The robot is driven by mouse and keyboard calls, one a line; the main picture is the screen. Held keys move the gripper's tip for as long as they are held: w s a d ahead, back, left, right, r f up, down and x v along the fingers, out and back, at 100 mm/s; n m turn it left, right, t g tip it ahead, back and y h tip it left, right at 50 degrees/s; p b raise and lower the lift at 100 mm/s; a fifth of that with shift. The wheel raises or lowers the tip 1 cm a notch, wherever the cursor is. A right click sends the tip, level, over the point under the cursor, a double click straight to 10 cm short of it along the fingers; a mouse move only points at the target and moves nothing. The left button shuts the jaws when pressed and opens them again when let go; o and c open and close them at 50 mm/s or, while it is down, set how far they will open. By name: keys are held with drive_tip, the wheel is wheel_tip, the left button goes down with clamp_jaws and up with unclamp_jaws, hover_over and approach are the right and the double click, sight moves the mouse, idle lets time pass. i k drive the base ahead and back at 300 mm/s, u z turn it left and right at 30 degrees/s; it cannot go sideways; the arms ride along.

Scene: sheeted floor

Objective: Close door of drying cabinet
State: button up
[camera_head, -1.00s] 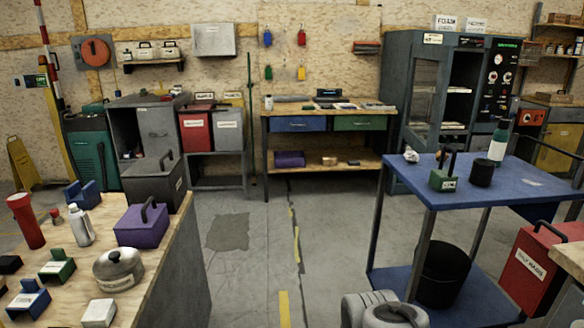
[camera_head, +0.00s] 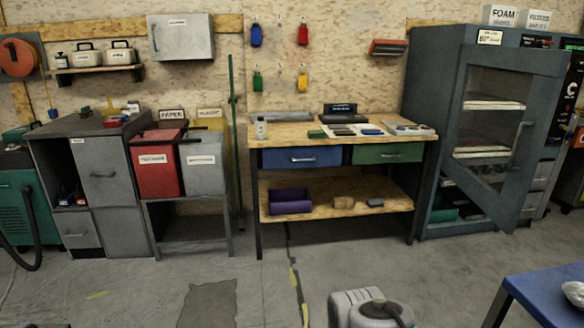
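The drying cabinet (camera_head: 428,130) is a tall dark blue-grey cabinet at the right against the back wall, with a "60°" label on its top front. Its door (camera_head: 545,85) has a dark frame around a large window and a handle at the right side. The door stands open at an angle, its lower edge slanting out from the cabinet. Shelves with light stacks show through the window, and a green bin (camera_head: 443,214) shows below the door edge. My gripper is not in view.
A workbench (camera_head: 352,212) with blue and green drawers stands left of the cabinet. Red and grey bins (camera_head: 160,172) and a grey cupboard (camera_head: 108,175) are farther left. A blue trolley (camera_head: 545,295) juts in at bottom right. The floor (camera_head: 265,285) before the workbench is mostly clear.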

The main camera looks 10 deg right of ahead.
sight(549, 67)
drive_tip(key=i, duration=0.75)
drive_tip(key=z, duration=1)
drive_tip(key=k, duration=0.65)
drive_tip(key=u, duration=0.25)
drive_tip(key=i, duration=1.95)
drive_tip(key=u, duration=0.4)
